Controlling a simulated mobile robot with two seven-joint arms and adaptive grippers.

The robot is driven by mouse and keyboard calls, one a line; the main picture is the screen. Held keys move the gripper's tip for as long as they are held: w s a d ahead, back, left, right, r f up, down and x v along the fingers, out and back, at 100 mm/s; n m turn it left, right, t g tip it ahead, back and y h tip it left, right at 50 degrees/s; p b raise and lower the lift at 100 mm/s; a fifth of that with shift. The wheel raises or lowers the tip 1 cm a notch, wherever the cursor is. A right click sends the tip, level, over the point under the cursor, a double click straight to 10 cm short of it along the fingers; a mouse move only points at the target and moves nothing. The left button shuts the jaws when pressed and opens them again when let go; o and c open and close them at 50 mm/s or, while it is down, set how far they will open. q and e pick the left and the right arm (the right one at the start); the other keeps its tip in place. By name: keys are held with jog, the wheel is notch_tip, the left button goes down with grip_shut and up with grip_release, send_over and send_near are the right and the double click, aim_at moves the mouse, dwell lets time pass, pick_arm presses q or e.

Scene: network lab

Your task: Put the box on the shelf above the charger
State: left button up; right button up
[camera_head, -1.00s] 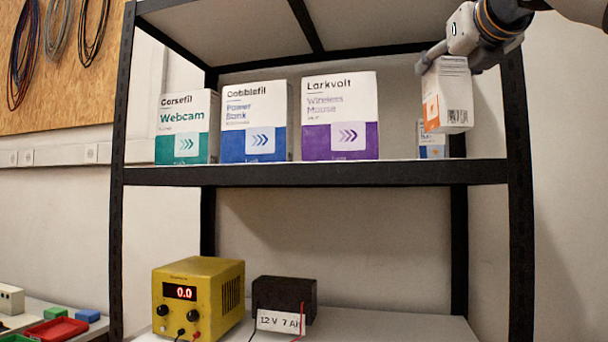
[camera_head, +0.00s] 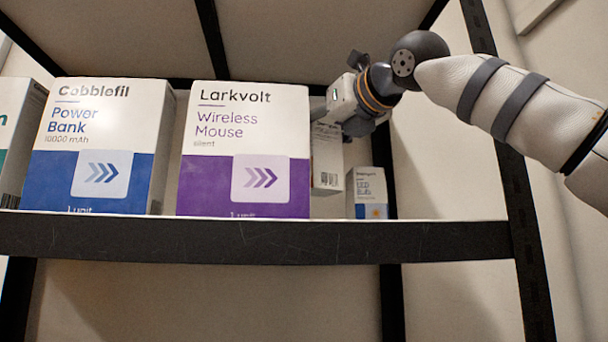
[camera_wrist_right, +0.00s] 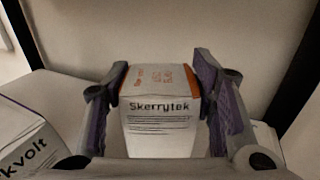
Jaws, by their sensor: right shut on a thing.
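My right gripper (camera_head: 340,112) is shut on a white box (camera_head: 327,160) with orange marks. In the head view it holds the box over the upper shelf (camera_head: 250,238), partly hidden behind the purple-and-white Larkvolt box. The box's bottom shows higher in the picture than the shelf's front edge; I cannot tell whether it touches. In the right wrist view the box (camera_wrist_right: 158,122), marked "Skerrytek", stands between the two fingers (camera_wrist_right: 157,85). No charger shows now; the lower level is out of frame. My left gripper is not in view.
The Larkvolt box (camera_head: 245,150) is close to the held box's left. A small LED bulb box (camera_head: 368,193) stands to its right. The Power Bank box (camera_head: 95,145) is further left. A dark rack post (camera_head: 520,220) stands at the right.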

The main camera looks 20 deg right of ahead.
aim_at(319, 193)
notch_tip(319, 193, down, 7)
jog(key=shift+w+r, duration=0.15)
jog(key=shift+r, duration=0.05)
jog(key=shift+f, duration=0.1)
jog(key=o, duration=1.1)
jog(key=shift+o, duration=0.2)
jog(key=s+d, duration=0.1)
jog(key=s, duration=1.1)
